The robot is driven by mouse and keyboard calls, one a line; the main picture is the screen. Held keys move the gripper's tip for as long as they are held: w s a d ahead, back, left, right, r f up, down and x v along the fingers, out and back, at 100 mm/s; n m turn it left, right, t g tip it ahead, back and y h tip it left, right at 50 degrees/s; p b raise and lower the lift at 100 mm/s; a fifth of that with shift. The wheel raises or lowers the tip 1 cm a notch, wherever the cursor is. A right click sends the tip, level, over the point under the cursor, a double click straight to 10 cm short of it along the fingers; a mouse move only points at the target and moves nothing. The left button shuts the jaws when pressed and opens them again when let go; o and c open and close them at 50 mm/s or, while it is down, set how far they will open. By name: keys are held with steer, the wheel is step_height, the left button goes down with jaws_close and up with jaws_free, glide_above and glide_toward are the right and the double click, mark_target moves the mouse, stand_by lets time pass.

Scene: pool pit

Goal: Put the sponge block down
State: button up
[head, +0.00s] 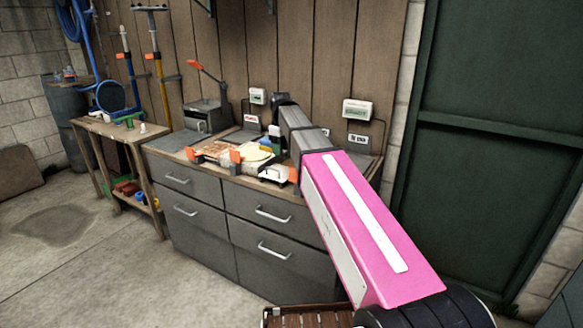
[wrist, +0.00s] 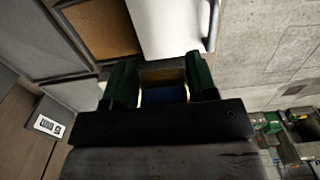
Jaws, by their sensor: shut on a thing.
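In the wrist view my gripper (wrist: 162,82) has its two dark green fingers closed on the sponge block (wrist: 163,96). The block shows a dark blue face with a pale tan edge, and its lower part is hidden behind the gripper body. In the head view my arm reaches over the grey drawer cabinet (head: 235,222) to its worktop. Small green and blue patches show beside the arm's end, but I cannot tell there which belong to the fingers and which to the block. I cannot tell whether the block touches anything below it.
A low wooden bench (head: 118,133) stands at the left. A dark green door (head: 490,140) is at the right. Left floor is mostly clear.

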steer(key=s+d+f, duration=0.2)
steer(key=d+f, duration=0.1)
steer(key=d, duration=0.1)
steer(key=shift+s, duration=0.4)
steer(key=shift+f, duration=1.95)
steer(key=shift+f, duration=0.15)
steer(key=o, duration=1.2)
step_height(320, 180, up, 12)
steer(key=shift+r, duration=0.15)
